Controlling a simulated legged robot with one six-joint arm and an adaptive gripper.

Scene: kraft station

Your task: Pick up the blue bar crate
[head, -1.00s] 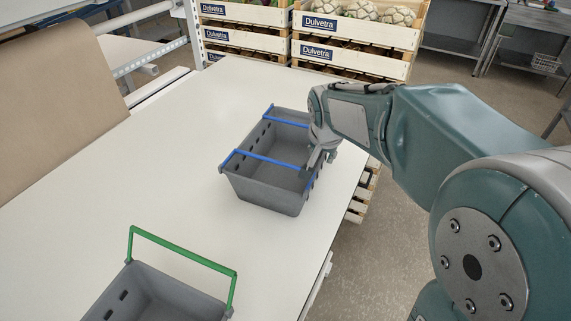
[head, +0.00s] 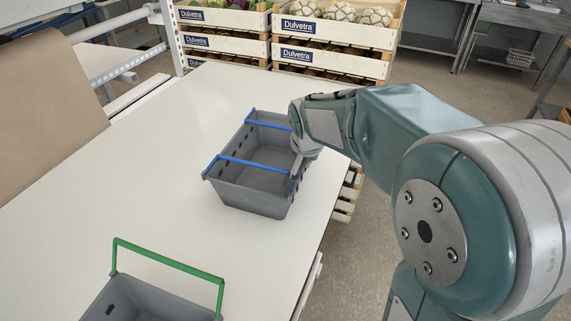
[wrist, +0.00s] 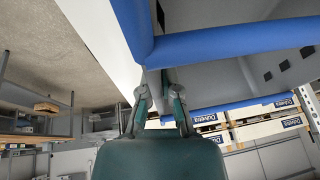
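The blue bar crate (head: 262,200) is a grey crate with blue bars across its top, standing upright on the white table. In the wrist view its blue bar (wrist: 235,37) crosses close in front of me, with a second bar behind. My gripper (head: 297,172) is at the crate's right side, by its rim. In the wrist view my gripper (wrist: 160,88) has its two fingers apart, with a grey edge of the crate between or just beyond them. Whether the fingertips touch it is unclear.
A grey crate with a green handle (head: 170,262) stands at the table's near end. The white table (head: 150,185) is clear between the crates. Wooden vegetable crates (head: 335,35) are stacked beyond the table. A brown panel (head: 45,120) stands at left.

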